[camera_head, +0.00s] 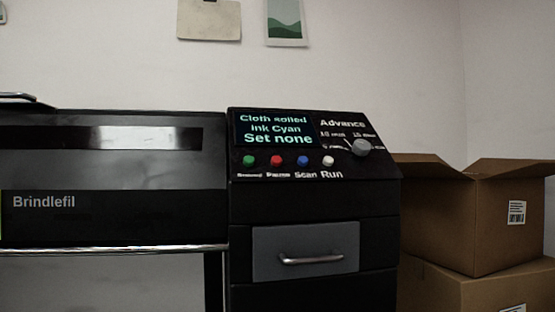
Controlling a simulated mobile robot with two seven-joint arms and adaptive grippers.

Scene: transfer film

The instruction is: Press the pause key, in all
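A black machine's control panel (215,170) faces me in the head view. A row of round keys runs under its screen: green (249,160), red (276,160), blue (302,160) and white (328,160). The blue key's label reads "Scan" and the white one's "Run". The labels under green and red are too blurred to read surely; the red one's seems to start with P. The screen (275,129) reads "Cloth soiled", "Ink Cyan", "Set none". Neither of my grippers is in view.
A grey "Advance" knob (361,147) sits right of the keys. Below is a grey drawer (305,240) with a bar handle (311,259). The "Brindlefil" machine body (110,180) extends left. Cardboard boxes (455,220) stand right. Nothing visible blocks the panel.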

